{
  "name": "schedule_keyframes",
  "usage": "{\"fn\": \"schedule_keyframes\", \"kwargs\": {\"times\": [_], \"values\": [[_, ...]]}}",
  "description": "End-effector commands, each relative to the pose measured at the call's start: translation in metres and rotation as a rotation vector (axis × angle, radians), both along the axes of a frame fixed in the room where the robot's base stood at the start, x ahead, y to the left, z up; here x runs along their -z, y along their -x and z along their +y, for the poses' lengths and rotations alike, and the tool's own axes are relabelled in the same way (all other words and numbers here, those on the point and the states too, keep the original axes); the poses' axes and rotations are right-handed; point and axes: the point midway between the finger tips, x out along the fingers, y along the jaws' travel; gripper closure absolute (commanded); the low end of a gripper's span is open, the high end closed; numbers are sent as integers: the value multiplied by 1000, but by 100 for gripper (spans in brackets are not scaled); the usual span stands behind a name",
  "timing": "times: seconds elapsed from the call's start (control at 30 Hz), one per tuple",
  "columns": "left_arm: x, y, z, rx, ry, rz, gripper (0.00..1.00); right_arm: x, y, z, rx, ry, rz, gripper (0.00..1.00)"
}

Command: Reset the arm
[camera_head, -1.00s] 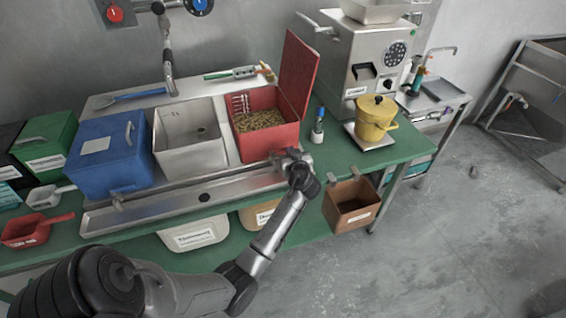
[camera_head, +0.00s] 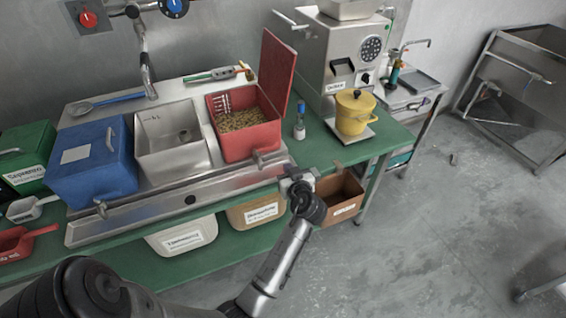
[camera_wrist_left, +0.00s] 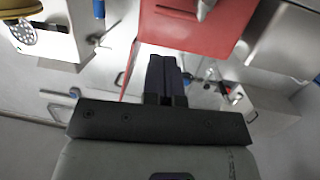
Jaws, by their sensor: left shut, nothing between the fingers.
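My left gripper (camera_head: 297,172) is at the counter's front edge, to the right of and nearer than the red bin (camera_head: 250,143). Its arm comes up from the bottom of the head view. In the left wrist view my left gripper (camera_wrist_left: 164,60) has its dark fingers together with nothing between them. The red bin (camera_wrist_left: 190,30) shows beyond the fingertips there. In the head view the bin's lid stands open and it holds brown beans (camera_head: 238,120). My right gripper is not in view.
A metal sink (camera_head: 180,158) and a blue bin (camera_head: 95,185) stand left of the red bin. A grinder (camera_head: 318,60) and a yellow pot (camera_head: 352,115) stand to the right. A brown box (camera_head: 345,208) sits below, close behind the gripper. The floor at right is mostly clear.

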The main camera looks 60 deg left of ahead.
Motion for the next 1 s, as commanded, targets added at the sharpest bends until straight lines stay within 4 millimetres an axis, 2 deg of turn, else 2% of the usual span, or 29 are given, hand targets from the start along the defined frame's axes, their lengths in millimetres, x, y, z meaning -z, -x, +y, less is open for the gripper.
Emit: {"fn": "schedule_keyframes", "kwargs": {"times": [0.2, 0.57, 0.7, 0.83, 0.93, 1.0], "values": [[-3, 3, -14, -1, 1, 0, 100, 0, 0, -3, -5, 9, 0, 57], [-3, 3, -16, 4, -7, 21, 100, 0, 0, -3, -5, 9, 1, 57], [-1, 7, -16, 10, -27, 148, 100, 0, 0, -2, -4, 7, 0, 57], [18, 10, -22, 61, 63, 327, 100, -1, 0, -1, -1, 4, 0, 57], [20, 10, -36, 171, 181, 394, 100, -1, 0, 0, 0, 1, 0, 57], [14, 6, -53, 278, 242, 412, 100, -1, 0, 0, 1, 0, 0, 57]]}}
